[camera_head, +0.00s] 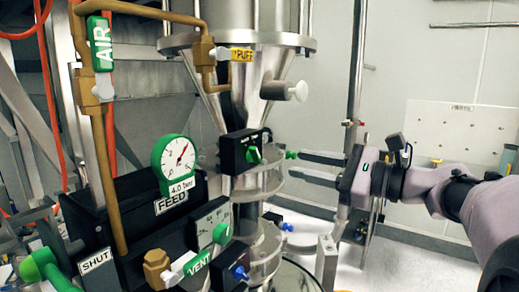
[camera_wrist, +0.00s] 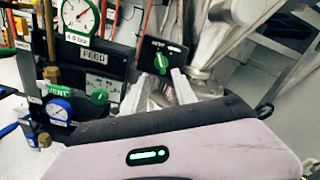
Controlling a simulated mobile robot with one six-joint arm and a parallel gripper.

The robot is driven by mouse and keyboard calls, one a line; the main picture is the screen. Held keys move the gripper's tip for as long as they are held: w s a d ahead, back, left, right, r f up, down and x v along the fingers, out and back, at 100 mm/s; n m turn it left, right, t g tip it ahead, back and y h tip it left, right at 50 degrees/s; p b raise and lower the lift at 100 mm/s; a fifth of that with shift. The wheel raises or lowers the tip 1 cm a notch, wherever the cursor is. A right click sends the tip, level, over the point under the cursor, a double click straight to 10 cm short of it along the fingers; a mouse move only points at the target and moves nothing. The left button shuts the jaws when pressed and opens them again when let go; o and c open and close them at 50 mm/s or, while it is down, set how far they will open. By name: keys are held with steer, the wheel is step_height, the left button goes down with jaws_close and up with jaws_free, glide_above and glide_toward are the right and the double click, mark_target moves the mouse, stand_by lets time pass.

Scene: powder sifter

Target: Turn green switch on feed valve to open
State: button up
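A black valve box (camera_head: 232,150) with a green switch (camera_head: 254,155) on its front is mounted on the steel column. In the wrist view the box (camera_wrist: 176,50) and its green switch (camera_wrist: 160,63) are just beyond the fingertips. I cannot read its label, so I cannot tell if it is the feed valve or which position it is in. My gripper (camera_head: 292,164) is open and empty, to the right of the switch, its fingers pointing left. In the wrist view my fingers (camera_wrist: 158,85) stand apart on either side below the switch. They appear clear of it.
A gauge (camera_head: 174,160) above a FEED label (camera_head: 170,203) is at the left. Below it is another green knob (camera_head: 221,233), a VENT lever (camera_head: 195,264) and a blue knob (camera_head: 240,272). A vertical pole (camera_head: 357,70) stands behind my gripper.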

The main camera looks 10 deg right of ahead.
mark_target(259, 155)
steer(key=p+x, duration=0.1)
steer(key=x, duration=0.9)
steer(key=shift+w+f, duration=0.1)
steer(key=shift+w, duration=0.15)
jaws_close()
